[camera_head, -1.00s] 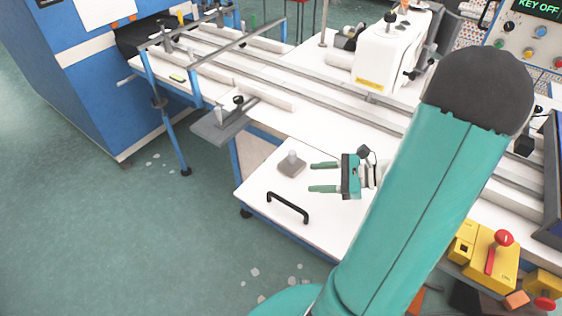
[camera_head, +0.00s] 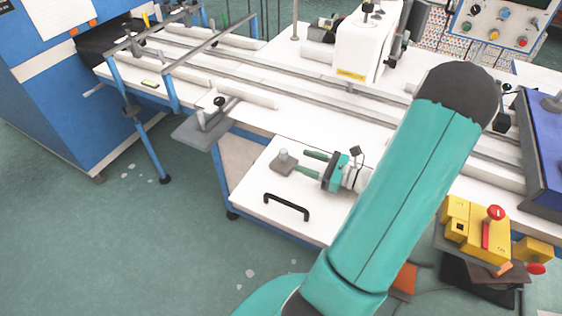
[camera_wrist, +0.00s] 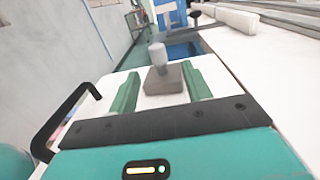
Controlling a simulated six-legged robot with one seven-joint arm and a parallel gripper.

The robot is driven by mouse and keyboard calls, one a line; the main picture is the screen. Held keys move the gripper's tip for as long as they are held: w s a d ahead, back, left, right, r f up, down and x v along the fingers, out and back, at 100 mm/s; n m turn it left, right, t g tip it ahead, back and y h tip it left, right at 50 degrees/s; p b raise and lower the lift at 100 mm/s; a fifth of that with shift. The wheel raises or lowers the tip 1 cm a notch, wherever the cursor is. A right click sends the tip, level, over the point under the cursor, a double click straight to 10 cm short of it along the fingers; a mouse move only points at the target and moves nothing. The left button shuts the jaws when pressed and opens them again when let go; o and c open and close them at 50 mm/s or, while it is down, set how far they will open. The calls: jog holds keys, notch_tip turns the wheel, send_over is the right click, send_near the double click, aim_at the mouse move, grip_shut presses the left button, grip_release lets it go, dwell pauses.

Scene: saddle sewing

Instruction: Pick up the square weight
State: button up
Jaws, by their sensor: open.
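The square weight (camera_head: 281,166) is a small grey-brown block with a light round knob on top. It stands upright on the white drawer top, and it also shows in the wrist view (camera_wrist: 164,79). My gripper (camera_head: 311,164) is open, with its two green fingers pointing left toward the weight. In the wrist view my gripper (camera_wrist: 160,90) has one finger on each side of the weight's near part. The weight sits just beyond or between the fingertips. I cannot tell whether either finger touches it.
A black handle (camera_head: 287,207) stands up from the white surface (camera_head: 262,186) near its front edge. A grey plate on a bracket (camera_head: 203,130) juts out behind to the left. A white sewing machine (camera_head: 362,50) stands farther back. Green floor lies open at the left.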

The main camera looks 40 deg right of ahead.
aim_at(278, 160)
jog(key=x, duration=0.9)
jog(key=shift+w+a+r, duration=0.1)
jog(key=shift+w+a, duration=0.05)
jog(key=shift+w, duration=0.05)
grip_shut()
